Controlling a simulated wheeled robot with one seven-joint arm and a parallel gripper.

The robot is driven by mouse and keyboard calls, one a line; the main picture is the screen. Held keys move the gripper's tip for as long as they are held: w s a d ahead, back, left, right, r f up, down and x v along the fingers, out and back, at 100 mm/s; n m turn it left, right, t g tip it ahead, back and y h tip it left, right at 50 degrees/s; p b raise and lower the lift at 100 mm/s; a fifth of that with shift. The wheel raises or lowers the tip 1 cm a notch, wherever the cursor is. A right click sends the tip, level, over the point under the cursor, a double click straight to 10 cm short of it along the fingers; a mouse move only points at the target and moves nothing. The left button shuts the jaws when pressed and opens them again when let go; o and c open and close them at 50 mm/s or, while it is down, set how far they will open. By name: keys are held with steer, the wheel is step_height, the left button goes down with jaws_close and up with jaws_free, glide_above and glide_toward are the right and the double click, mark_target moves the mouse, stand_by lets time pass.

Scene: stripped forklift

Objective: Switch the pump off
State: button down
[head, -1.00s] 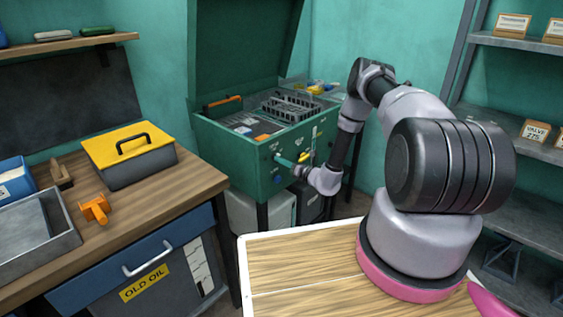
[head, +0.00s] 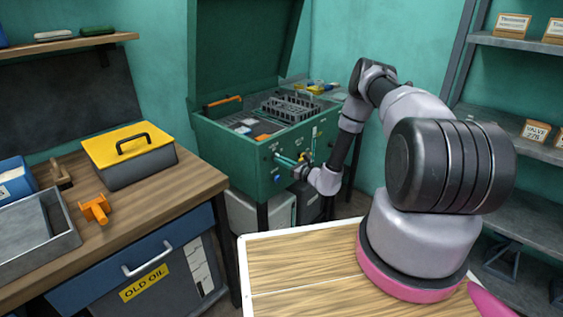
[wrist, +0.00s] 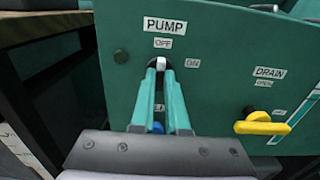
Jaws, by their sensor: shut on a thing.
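The green parts washer (head: 245,165) stands with its lid up in the head view. In the wrist view its front panel carries a PUMP label (wrist: 165,25), with an OFF label (wrist: 163,43) below it and an ON label (wrist: 192,63) to the lower right. In the head view my gripper (head: 286,161) reaches the washer's front face; the switch is too small to see there.
A yellow drain handle (wrist: 262,127) sits right of my fingers, under a DRAIN label (wrist: 270,73). The workbench (head: 150,215) with a yellow-lidded box (head: 130,155) stands left of the washer.

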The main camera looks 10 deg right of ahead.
steer(key=shift+s+f, duration=0.1)
steer(key=c, duration=0.9)
jaws_free()
steer(key=shift+d, duration=0.1)
steer(key=v, duration=1)
steer(key=shift+s+d, duration=0.15)
steer(key=shift+s, duration=0.15)
